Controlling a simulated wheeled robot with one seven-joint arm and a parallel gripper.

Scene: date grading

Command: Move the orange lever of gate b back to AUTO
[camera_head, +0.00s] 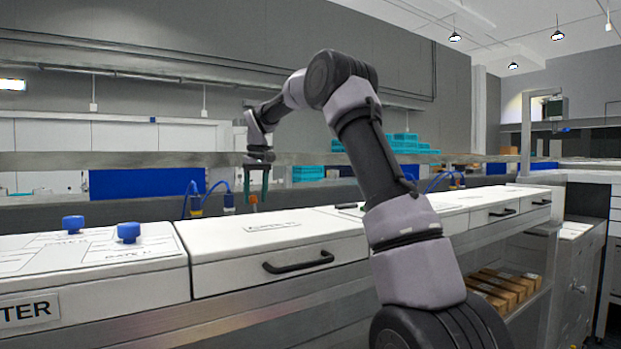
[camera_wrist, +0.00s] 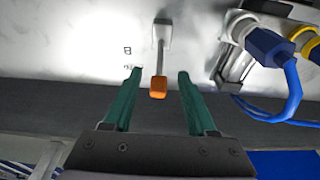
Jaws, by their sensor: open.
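The lever of gate b shows in the wrist view as a thin grey rod with an orange tip (camera_wrist: 158,87), rising from a white mount on a pale panel. Small dark marks stand on the panel to its left. My gripper (camera_wrist: 158,82) is open, with its green fingers on either side of the orange tip and a gap on both sides. In the head view my gripper (camera_head: 258,188) points down behind the white cabinet, and a small orange bit of the lever (camera_head: 254,198) shows by the fingers. The lever's label is too small to read surely.
Blue cables with plugs (camera_wrist: 275,48) hang close to the right of the gripper in the wrist view. A white cabinet with a black handle (camera_head: 298,262) is in front. Two blue knobs (camera_head: 129,232) stand on the panel at left. A long metal rail (camera_head: 120,160) runs behind.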

